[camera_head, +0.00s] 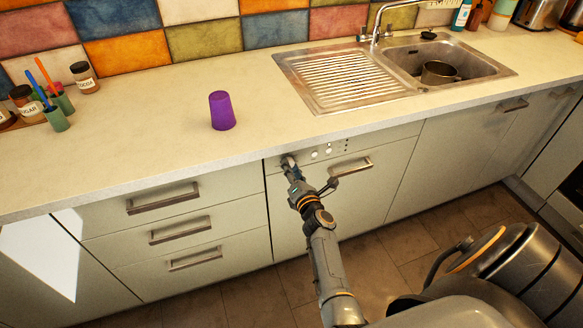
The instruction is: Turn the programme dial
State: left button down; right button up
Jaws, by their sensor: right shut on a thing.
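The programme dial (287,160) is at the left end of the control panel on the dishwasher front, just under the worktop. Only a little of it shows, as my gripper covers most of it. My right gripper (291,165) is shut on the dial, with my arm reaching up to it from below. Small round controls (328,149) sit to the right of it on the panel (375,141). The dial's pointer and setting cannot be made out. My left gripper is not in view.
The dishwasher door handle (351,166) juts out close to the right of my wrist. A purple cup (222,111) stands upside down on the worktop (170,135). A sink (425,55) holding a pot (438,73) is at the back right. Drawers (180,230) are to the left.

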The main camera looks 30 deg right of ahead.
jog(key=shift+f, duration=0.1)
dwell(0.3)
jog(key=o, duration=1.2)
jog(key=shift+c, duration=0.2)
